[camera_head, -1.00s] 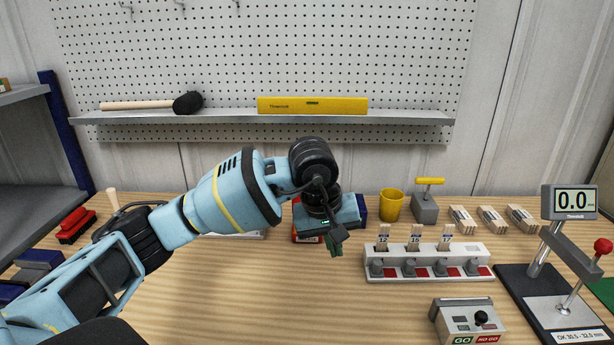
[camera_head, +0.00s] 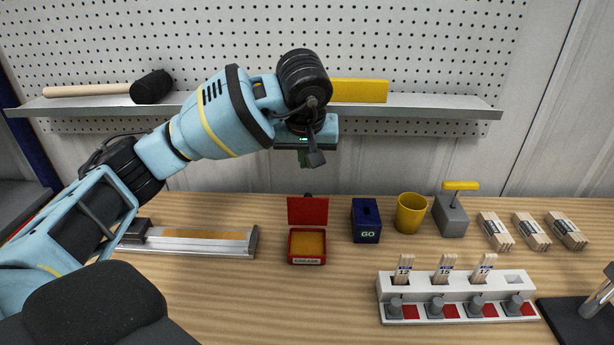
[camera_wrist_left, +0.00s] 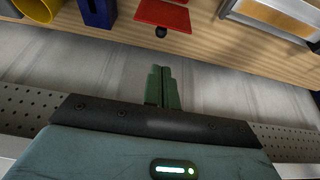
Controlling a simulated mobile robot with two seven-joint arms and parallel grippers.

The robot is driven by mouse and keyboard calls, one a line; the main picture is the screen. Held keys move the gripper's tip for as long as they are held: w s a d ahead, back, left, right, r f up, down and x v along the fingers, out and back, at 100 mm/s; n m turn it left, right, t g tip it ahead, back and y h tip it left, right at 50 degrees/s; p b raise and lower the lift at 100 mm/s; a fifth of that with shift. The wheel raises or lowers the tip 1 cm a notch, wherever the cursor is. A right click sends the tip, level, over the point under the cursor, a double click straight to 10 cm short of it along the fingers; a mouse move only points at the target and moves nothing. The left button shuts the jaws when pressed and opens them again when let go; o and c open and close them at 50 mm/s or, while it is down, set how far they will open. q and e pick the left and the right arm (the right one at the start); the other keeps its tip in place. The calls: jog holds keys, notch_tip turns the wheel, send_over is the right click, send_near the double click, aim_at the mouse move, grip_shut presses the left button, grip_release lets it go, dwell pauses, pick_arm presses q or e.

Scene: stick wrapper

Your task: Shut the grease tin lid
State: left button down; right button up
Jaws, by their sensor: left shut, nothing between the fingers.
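The red grease tin (camera_head: 293,249) stands on the bench in the head view, with yellowish-brown contents showing. Its red lid (camera_head: 308,211) stands up at the back edge, so the tin is open. In the left wrist view the lid (camera_wrist_left: 162,14) shows at the top edge with a dark knob below it. My left gripper (camera_head: 304,163) is raised above and behind the lid, apart from it. Its green fingers (camera_wrist_left: 163,72) are together and empty. My right gripper is not in view.
A blue GO box (camera_head: 366,222), a yellow cup (camera_head: 411,214) and a grey block with a yellow handle (camera_head: 452,215) stand right of the tin. A metal tray (camera_head: 205,249) lies left. A shelf (camera_head: 430,107) crosses behind. Bench before the tin is clear.

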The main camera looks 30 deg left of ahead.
pick_arm(q)
send_over(308, 208)
jog(key=w+a, duration=0.2)
notch_tip(308, 208, down, 8)
jog(key=shift+w+r, duration=0.1)
jog(key=shift+w, duration=0.05)
jog(key=shift+w+a+f, duration=0.15)
jog(key=shift+w+f, duration=0.15)
jog(key=shift+f, duration=0.3)
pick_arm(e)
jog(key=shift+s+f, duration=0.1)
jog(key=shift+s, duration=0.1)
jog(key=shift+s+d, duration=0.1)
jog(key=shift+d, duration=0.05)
